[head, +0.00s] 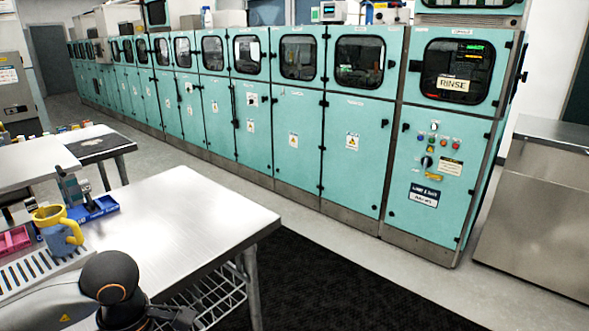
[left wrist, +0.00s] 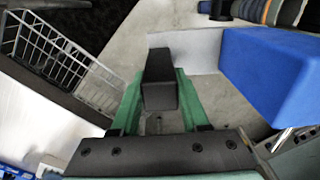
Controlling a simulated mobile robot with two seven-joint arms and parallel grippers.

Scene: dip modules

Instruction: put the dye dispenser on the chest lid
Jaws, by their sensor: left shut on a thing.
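In the left wrist view my left gripper (left wrist: 158,88) has its green fingers on both sides of a dark block (left wrist: 160,65) and is shut on it. The block may be the dye dispenser; the picture does not settle it. In the head view my left arm comes in at the bottom left, and the gripper end (head: 176,319) is mostly cut off by the lower edge. A large blue box-like thing (left wrist: 270,70) fills the right of the left wrist view; I cannot tell whether it is the chest. My right gripper is not in view.
A steel table (head: 185,215) holds a yellow-and-blue mug (head: 58,230), a blue tray (head: 95,208), a pink tray (head: 14,240) and a slotted rack (head: 40,270) at its left. Its middle is clear. Teal cabinets (head: 290,135) line the back. A wire shelf (left wrist: 55,50) shows in the wrist view.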

